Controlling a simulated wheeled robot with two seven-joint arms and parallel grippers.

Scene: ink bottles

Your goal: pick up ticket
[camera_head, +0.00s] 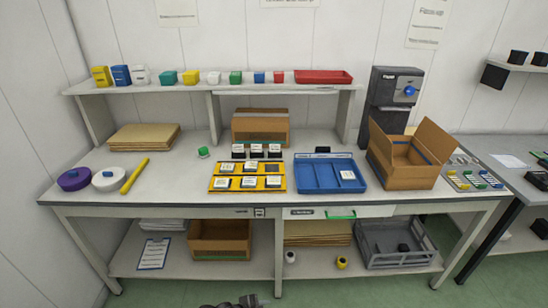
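No thing is clearly readable as the ticket. A small white card or white-topped piece (347,175) lies in the right part of the blue tray (317,180) on the table. A small device with a pale face (259,212) sits on the table's front edge, and a green strip (341,214) shows on the front edge to its right. Neither can be told as a ticket. A small grey and dark part cut off at the bottom edge may be mine. Neither gripper's fingers are visible.
Yellow racks (248,184) with white-labelled bottles stand left of the blue tray. An open cardboard box (408,152) and a dark machine (392,98) stand right. Purple (74,179) and white rolls are at left. A shelf (215,86) runs above.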

